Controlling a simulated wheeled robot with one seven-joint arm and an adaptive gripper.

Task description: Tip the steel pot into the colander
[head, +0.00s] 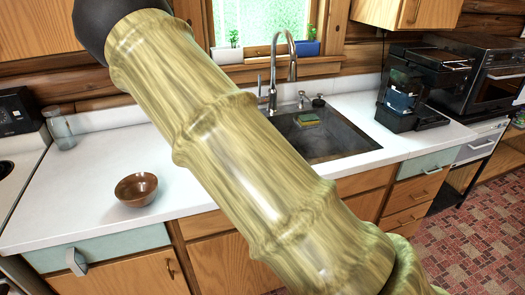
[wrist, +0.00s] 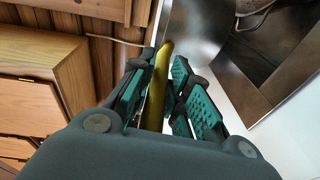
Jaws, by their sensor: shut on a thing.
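My gripper (wrist: 165,75) is shut on a yellow handle (wrist: 156,95) in the wrist view, with its green pads on both sides. The handle runs up to a smooth steel surface (wrist: 195,30), which looks like the side of the steel pot; most of the pot is out of frame. A rounded metal shape (wrist: 255,12) shows at the top right of the wrist view; I cannot tell whether it is the colander. In the head view my arm crosses the middle, and the gripper, pot and colander do not show there.
The sink (head: 335,143), with a sponge and a tall tap (head: 292,62), lies right of my arm. A brown bowl (head: 136,189) sits on the white counter (head: 75,205), mostly clear around it. A black coffee machine (head: 405,90) stands to the right, a glass bottle (head: 60,128) far left.

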